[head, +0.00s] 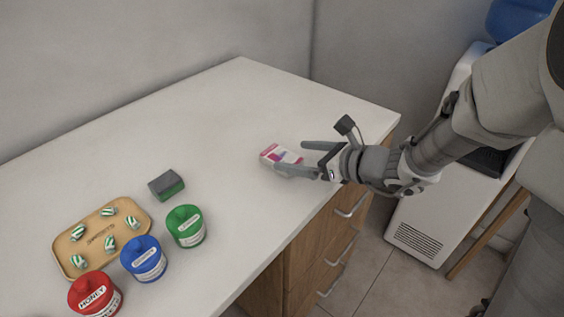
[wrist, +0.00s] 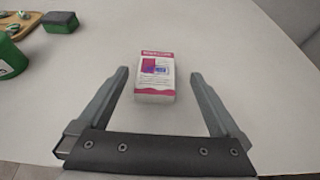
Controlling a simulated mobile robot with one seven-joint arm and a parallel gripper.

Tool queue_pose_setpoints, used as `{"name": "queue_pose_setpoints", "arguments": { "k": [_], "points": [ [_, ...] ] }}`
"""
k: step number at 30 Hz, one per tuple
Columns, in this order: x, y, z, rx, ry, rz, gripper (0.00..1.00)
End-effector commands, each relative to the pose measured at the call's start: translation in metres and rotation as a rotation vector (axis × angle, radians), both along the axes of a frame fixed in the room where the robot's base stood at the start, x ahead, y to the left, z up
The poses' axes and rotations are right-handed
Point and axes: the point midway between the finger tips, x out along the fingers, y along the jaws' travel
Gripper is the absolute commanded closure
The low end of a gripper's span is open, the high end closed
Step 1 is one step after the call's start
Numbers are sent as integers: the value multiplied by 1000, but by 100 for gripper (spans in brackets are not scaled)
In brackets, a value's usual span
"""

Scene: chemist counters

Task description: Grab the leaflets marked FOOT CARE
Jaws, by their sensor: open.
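A small stack of leaflets (head: 281,155), white with a pink band and a purple picture, lies flat on the white counter. In the wrist view the same leaflets (wrist: 155,76) have a pink header whose lettering is too small to read with certainty. My gripper (head: 294,157) is open, low over the counter, with its fingers pointing at the leaflets. In the wrist view my gripper (wrist: 157,78) has one finger on each side of the leaflets' near part, with a gap on both sides.
On the counter (head: 235,110) are red (head: 95,296), blue (head: 143,259) and green (head: 186,226) jars, a grey-green block (head: 166,185) and a tan tray (head: 67,246) with several striped pieces. The counter around the leaflets is clear. A water cooler (head: 424,225) stands beyond the right edge.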

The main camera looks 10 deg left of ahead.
Motion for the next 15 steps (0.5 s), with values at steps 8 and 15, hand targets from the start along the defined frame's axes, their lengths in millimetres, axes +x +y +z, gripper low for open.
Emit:
{"name": "queue_pose_setpoints", "arguments": {
  "k": [8,15],
  "points": [
    [8,21,-14,1,0,4,0],
    [21,46,-25,0,1,2,0]
  ]
}}
